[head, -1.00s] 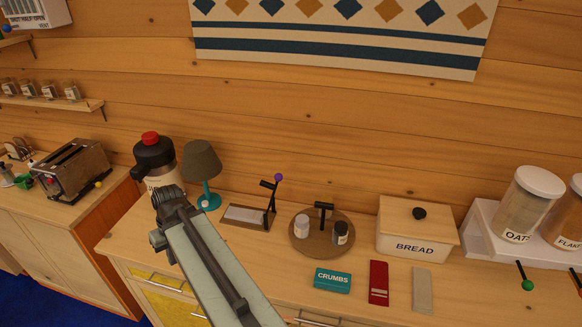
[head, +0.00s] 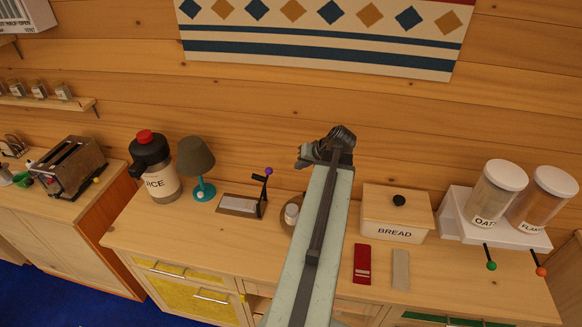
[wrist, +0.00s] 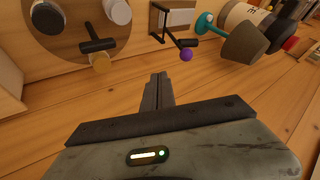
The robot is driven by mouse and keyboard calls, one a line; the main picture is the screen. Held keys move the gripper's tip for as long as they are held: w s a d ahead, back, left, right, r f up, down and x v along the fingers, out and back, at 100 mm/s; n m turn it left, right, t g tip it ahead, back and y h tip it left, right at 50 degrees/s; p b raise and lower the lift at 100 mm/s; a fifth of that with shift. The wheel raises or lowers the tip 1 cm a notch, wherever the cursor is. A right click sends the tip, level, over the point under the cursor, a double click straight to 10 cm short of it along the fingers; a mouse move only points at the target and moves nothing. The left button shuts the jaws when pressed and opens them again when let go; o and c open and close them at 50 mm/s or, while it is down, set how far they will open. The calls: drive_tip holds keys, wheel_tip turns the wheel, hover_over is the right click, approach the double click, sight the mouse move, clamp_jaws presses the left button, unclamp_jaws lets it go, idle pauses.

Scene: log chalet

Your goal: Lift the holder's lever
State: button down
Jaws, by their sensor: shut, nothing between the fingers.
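The holder (head: 238,206) is a low tray with a pale sheet or pad, standing on the counter left of my arm in the head view. Its dark lever (head: 263,188) stands upright at the holder's right end and carries a purple knob (head: 268,171). In the wrist view the purple knob (wrist: 186,54) and part of the holder (wrist: 176,17) show beyond my fingers. My gripper (head: 330,143) is shut and empty, up and to the right of the lever in the head view. It also shows in the wrist view (wrist: 158,78), apart from the knob.
A teal lamp (head: 196,158) and a rice dispenser (head: 153,170) stand left of the holder. A round turntable (wrist: 75,55) with jars is partly hidden behind my arm in the head view. A bread box (head: 397,215) and white canister stand (head: 495,222) are to the right.

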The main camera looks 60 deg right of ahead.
drive_tip(key=w+f+b, duration=0.5)
drive_tip(key=w+f, duration=0.1)
drive_tip(key=w, duration=0.3)
drive_tip(key=shift+a+f, duration=0.15)
drive_tip(key=shift+f, duration=0.1)
drive_tip(key=shift+w+a+r, duration=0.15)
drive_tip(key=shift+w, duration=0.25)
drive_tip(key=shift+w+a+r, duration=0.1)
drive_tip(key=shift+w+r, duration=0.05)
drive_tip(key=shift+w, duration=0.25)
drive_tip(key=shift+s, duration=0.1)
